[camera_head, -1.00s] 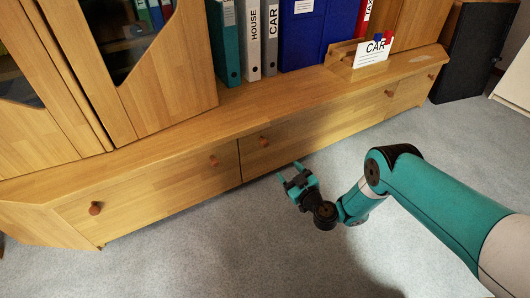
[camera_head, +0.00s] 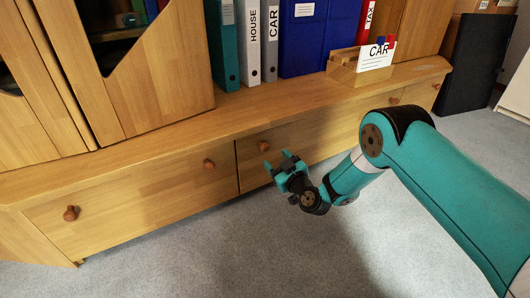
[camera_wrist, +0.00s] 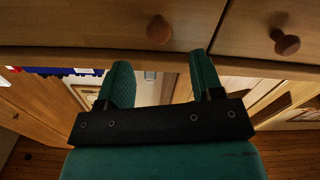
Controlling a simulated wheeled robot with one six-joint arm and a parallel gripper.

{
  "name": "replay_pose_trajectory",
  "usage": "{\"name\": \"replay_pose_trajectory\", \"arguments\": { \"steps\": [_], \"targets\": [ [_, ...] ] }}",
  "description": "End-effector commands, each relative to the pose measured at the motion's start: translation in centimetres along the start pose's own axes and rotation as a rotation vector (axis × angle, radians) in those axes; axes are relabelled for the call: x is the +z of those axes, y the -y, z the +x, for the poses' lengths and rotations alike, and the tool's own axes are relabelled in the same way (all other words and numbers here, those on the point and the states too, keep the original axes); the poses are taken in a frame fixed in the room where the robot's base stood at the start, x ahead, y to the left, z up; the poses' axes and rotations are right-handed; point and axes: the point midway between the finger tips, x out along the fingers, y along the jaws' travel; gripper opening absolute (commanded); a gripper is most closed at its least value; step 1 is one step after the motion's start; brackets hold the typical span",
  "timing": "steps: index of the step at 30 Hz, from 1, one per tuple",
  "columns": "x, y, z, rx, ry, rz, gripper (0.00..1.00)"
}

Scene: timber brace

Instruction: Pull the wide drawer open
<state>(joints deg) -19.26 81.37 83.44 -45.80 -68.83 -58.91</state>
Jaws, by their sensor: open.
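A long low wooden cabinet front holds a left drawer (camera_head: 140,203) with two round knobs and a middle drawer (camera_head: 310,135), also with two knobs. My gripper (camera_head: 277,158) is open and empty in front of the middle drawer's left end, just below its left knob (camera_head: 264,145). In the wrist view, my gripper (camera_wrist: 160,68) shows two teal fingers spread apart, with that knob (camera_wrist: 159,30) beyond the gap and the left drawer's right knob (camera_wrist: 285,42) to the right. Both drawers look shut. I cannot tell whether the fingers touch the front.
Binders (camera_head: 268,40) and a wooden card holder (camera_head: 345,70) stand on the cabinet top (camera_head: 200,120). Grey carpet (camera_head: 220,255) in front is clear.

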Motion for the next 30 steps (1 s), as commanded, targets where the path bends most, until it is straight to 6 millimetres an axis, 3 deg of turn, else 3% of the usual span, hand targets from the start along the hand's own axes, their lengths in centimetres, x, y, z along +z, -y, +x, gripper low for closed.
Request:
{"name": "replay_pose_trajectory", "arguments": {
  "steps": [15,27,30],
  "targets": [
    [0.3,0.1,7.0,0.001,-0.001,0.001,0.6],
    [0.1,-0.1,7.8,0.004,0.003,0.002,0.6],
    [0.1,-0.1,7.8,0.004,0.003,0.002,0.37]
  ]
}}
